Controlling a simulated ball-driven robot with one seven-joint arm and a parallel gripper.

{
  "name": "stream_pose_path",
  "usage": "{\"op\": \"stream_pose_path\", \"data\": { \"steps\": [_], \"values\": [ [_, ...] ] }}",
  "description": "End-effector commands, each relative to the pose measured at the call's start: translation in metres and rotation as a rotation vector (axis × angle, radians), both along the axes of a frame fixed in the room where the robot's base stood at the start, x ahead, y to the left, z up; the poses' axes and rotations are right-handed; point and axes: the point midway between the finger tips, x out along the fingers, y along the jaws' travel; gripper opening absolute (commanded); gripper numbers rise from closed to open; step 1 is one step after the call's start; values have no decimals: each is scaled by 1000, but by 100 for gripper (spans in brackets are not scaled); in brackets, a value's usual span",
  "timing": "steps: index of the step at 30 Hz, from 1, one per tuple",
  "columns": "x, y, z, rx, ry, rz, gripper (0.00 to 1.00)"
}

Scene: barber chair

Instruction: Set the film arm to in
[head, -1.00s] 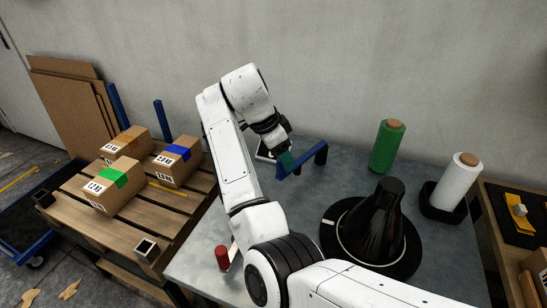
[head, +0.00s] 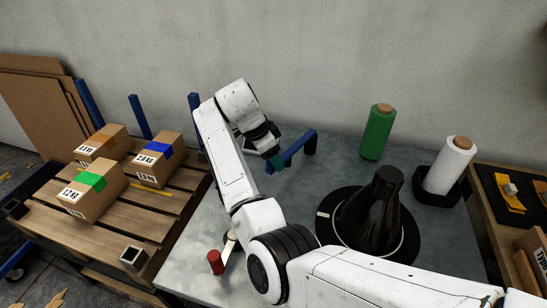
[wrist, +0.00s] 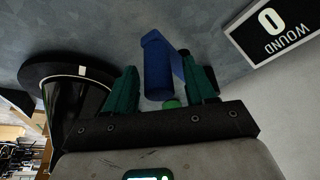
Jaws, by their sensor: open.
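The blue bar (head: 291,150), which looks like the film arm, stands on a short post at the back of the grey table. It slants up to the right. My gripper (head: 276,160) is at its lower left end, pointing down, with teal fingers. In the wrist view the fingers are apart and the blue bar (wrist: 158,68) lies between them; I cannot tell whether they touch it. A small green part (wrist: 172,103) shows below the bar.
A black turntable with a dark cone (head: 372,212) stands right of the bar. A green roll (head: 377,132) and a white roll (head: 449,165) stand behind it. A red-capped lever (head: 215,262) is at the front left. A "0 WOUND" sign (wrist: 272,30) shows. Boxes lie on a pallet (head: 150,205).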

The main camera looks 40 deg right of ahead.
Motion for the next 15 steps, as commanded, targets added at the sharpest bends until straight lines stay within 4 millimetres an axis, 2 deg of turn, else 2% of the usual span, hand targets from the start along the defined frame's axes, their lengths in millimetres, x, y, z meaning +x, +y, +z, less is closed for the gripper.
{"op": "stream_pose_path", "data": {
  "steps": [4, 12, 15],
  "values": [
    [-1, -3, -7, 0, 0, 0, 55],
    [-1, -3, -8, 1, -1, 0, 55],
    [-1, -3, -8, 1, -1, 0, 45]
  ]
}}
